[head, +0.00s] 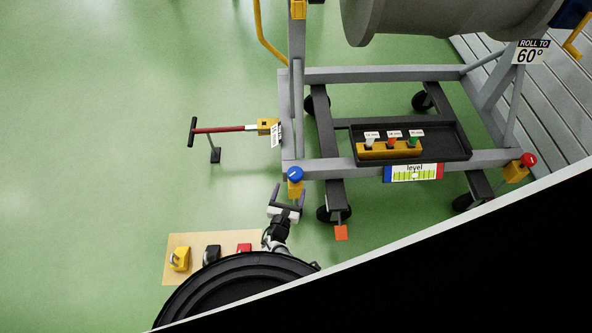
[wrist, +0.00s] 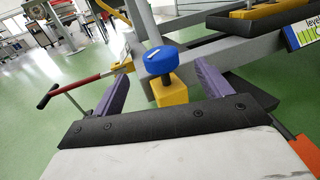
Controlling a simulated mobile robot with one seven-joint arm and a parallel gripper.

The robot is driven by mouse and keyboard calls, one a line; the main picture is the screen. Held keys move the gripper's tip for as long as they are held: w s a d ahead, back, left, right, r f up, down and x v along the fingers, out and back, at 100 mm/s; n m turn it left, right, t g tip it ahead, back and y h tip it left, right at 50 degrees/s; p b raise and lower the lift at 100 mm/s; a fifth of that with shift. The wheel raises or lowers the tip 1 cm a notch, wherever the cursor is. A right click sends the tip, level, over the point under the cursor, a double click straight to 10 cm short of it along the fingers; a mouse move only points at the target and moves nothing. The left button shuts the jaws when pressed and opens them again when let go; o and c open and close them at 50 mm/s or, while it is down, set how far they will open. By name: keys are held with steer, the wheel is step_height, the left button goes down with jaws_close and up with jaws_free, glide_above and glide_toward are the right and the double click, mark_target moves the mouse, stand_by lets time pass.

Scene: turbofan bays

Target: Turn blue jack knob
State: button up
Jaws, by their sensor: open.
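The blue jack knob (head: 295,173) sits on top of a yellow jack block (head: 295,188) at the near left corner of the grey stand frame. In the wrist view the blue knob (wrist: 160,61) is a round cap with a pale mark on its top, over the yellow block (wrist: 170,90). My gripper (head: 288,194) is open and empty just below the knob in the head view. In the wrist view its two purple fingers (wrist: 165,85) stand on either side of the block and knob, with gaps showing. I see no contact with the knob.
A red-handled tow bar (head: 220,129) extends left from the frame. A level gauge (head: 413,173), a black tray (head: 440,150) and a red knob (head: 528,160) are to the right. A board (head: 210,240) with coloured items lies at lower left. Green floor is free at left.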

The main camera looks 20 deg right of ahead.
steer(key=b+x, duration=0.4)
steer(key=x, duration=0.5)
steer(key=shift+w+d+f+b, duration=0.15)
steer(key=shift+w+b, duration=0.15)
steer(key=shift+b, duration=0.05)
steer(key=shift+w+d, duration=0.3)
steer(key=shift+w, duration=0.15)
steer(key=c, duration=1)
steer(key=shift+m+g+h+b, duration=0.35)
steer(key=shift+m+g+h, duration=0.05)
steer(key=shift+h, duration=0.1)
